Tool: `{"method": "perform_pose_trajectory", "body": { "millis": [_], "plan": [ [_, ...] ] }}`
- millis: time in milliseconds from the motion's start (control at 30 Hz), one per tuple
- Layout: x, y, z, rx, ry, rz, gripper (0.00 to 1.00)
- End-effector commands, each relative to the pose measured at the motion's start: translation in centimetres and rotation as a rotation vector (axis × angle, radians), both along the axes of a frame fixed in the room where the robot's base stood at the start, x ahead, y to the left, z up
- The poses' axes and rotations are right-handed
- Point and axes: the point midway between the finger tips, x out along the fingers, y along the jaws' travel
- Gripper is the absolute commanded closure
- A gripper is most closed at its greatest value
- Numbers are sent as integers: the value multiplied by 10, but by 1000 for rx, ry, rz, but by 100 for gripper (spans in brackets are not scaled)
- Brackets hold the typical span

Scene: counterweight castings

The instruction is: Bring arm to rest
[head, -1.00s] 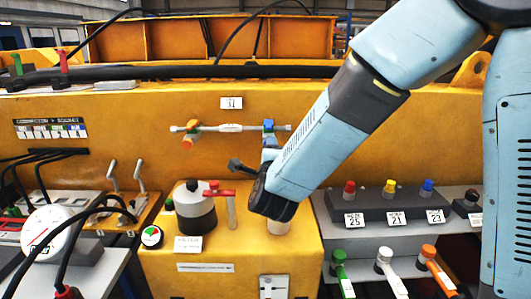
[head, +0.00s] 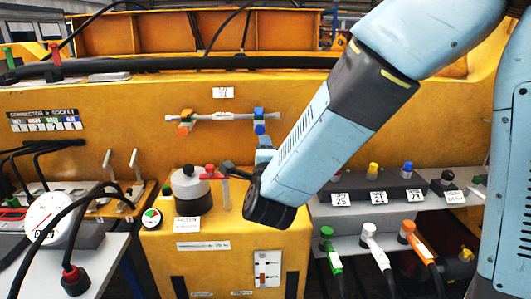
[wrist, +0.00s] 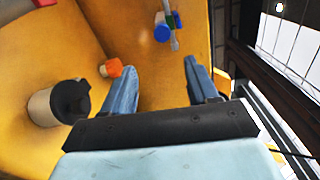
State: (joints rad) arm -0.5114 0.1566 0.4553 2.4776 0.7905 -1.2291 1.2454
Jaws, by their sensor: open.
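My gripper (wrist: 160,76) is open, with its two blue fingers spread and nothing between them in the wrist view. The fingers point toward the yellow casting (wrist: 140,30) and appear apart from it. In the head view my light blue arm reaches down from the upper right to a dark joint. A small light blue part of the hand (head: 264,155) shows beyond that joint; the fingertips cannot be made out there. The arm hides part of the casting (head: 120,165) behind it.
A grey bar with valves (head: 222,117) is fixed above the hand. A black-topped canister (head: 190,190) and a red-handled lever stand left of it. Button panels (head: 378,192) and coloured connectors (head: 370,236) are at right. A gauge (head: 48,217) and cables fill the left.

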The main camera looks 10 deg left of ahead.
Motion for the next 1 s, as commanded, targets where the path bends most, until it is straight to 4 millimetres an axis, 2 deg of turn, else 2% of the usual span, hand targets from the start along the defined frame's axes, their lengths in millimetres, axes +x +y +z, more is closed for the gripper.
{"method": "perform_pose_trajectory", "body": {
  "millis": [167,267,433,567,767,1000],
  "plan": [
    [6,-7,7,-52,13,19,41],
    [12,-19,16,-141,35,52,41],
    [18,-48,31,-352,83,130,41],
    [15,-76,40,-522,120,191,41],
    [-2,-127,50,-791,186,286,41],
    [-43,-201,55,-1100,298,407,41]
  ]
}}
